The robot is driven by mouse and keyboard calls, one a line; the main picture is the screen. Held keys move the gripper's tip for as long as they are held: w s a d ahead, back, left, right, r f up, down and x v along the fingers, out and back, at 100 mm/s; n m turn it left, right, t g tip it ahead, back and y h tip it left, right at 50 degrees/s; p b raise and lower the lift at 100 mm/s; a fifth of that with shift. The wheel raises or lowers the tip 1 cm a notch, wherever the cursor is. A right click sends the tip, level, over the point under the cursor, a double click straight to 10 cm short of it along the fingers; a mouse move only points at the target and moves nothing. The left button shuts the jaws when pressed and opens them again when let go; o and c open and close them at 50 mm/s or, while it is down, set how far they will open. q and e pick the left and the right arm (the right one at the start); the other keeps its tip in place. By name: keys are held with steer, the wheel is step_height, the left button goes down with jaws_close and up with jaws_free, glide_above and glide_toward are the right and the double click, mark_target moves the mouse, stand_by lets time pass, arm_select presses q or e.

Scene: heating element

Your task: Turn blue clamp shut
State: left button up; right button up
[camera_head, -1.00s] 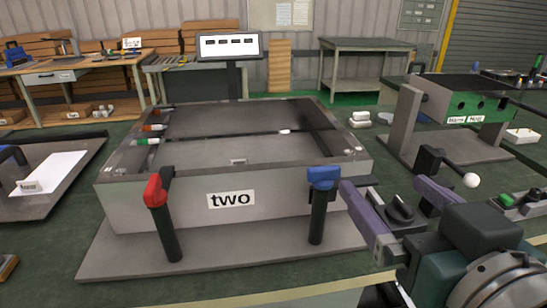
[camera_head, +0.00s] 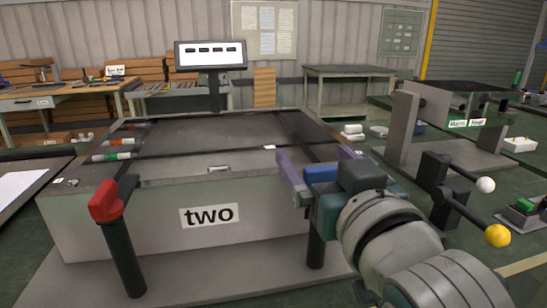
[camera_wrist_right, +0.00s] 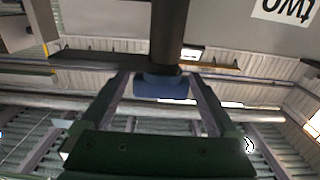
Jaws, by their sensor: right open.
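The blue clamp (camera_head: 321,174) tops a black upright post (camera_head: 316,245) at the front right corner of the grey box labelled "two". My right gripper (camera_head: 312,160) is open, with its purple fingers on either side of the blue clamp. In the right wrist view, the blue clamp (camera_wrist_right: 163,86) sits between the two fingers (camera_wrist_right: 158,78), with slim gaps on both sides. The gripper body hides part of the clamp in the head view. My left gripper is not in view.
A red clamp (camera_head: 105,202) on a black post stands at the box's front left. The box (camera_head: 150,225) has a dark top and a screen (camera_head: 211,54) behind it. Levers with a white knob (camera_head: 486,184) and a yellow knob (camera_head: 498,236) stand to the right.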

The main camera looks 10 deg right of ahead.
steer(key=shift+w, duration=0.5)
jaws_close()
stand_by(0.5)
